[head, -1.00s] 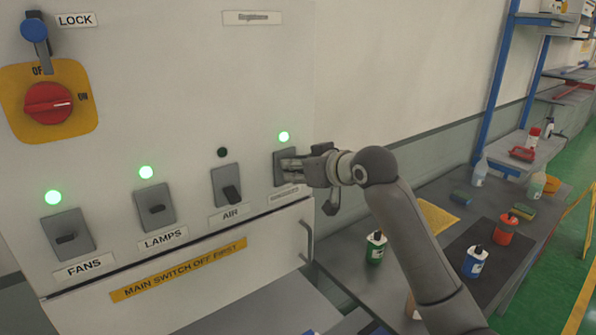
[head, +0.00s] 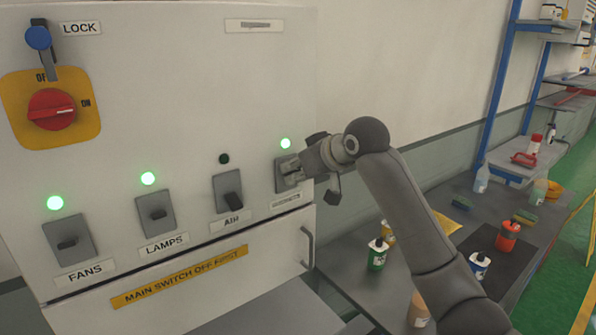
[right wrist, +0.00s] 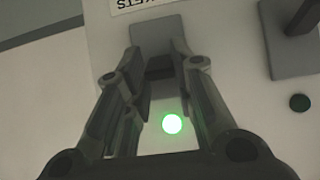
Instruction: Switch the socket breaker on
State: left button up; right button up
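The socket breaker (head: 281,176) is the rightmost switch on the panel. In the right wrist view its grey plate (right wrist: 155,32) shows under an upside-down label ending in "ETS". Its dark lever (right wrist: 160,68) stands between the two fingers of my right gripper (right wrist: 159,64). The fingers are spread, one on each side of the lever; I cannot tell whether either touches it. The lamp (head: 285,143) by this breaker glows green, also in the right wrist view (right wrist: 172,124). In the head view my right gripper (head: 290,173) partly hides the breaker. My left gripper is not in view.
The AIR breaker (head: 229,193) beside it has a dark lamp (head: 224,159). The LAMPS (head: 156,214) and FANS (head: 68,240) breakers have green lamps. A red main switch (head: 52,109) is at upper left. A handle (head: 308,246) sticks out below. Bottles stand on the right-hand table (head: 345,248).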

jog(key=o, duration=0.4)
jog(key=shift+r, duration=0.1)
jog(key=v, duration=1.2)
